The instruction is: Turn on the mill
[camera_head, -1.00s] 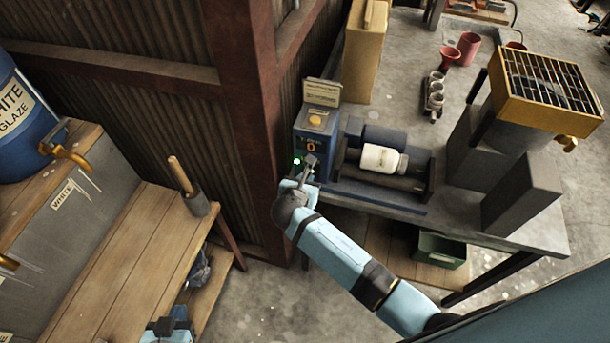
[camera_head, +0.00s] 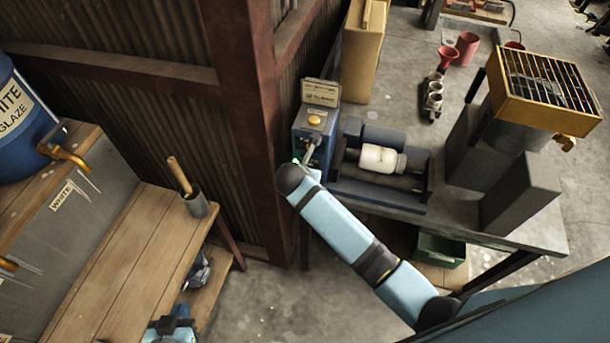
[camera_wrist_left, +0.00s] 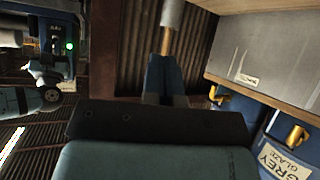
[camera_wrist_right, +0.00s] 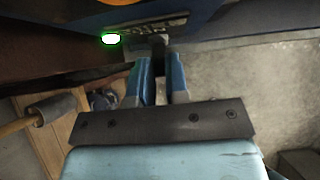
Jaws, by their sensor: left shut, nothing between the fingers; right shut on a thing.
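The mill (camera_head: 378,205) stands on the grey bench, with a white jar (camera_head: 379,158) lying on its rollers. Its blue control box (camera_head: 311,135) has a yellow button (camera_head: 315,120) and a lit green lamp (camera_wrist_right: 110,39). My right gripper (camera_wrist_right: 160,62) is at the front of this box, its fingers shut on a small dark lever (camera_wrist_right: 159,44). In the head view my right wrist partly hides that spot. My left gripper (camera_head: 171,328) is low by the wooden bench, shut and empty; its closed fingers also show in the left wrist view (camera_wrist_left: 162,72). I cannot tell whether the jar turns.
A rusty post (camera_head: 256,120) stands just left of the control box. A yellow-framed sieve (camera_head: 545,90) is to the mill's right. A green bin (camera_head: 440,249) sits below.

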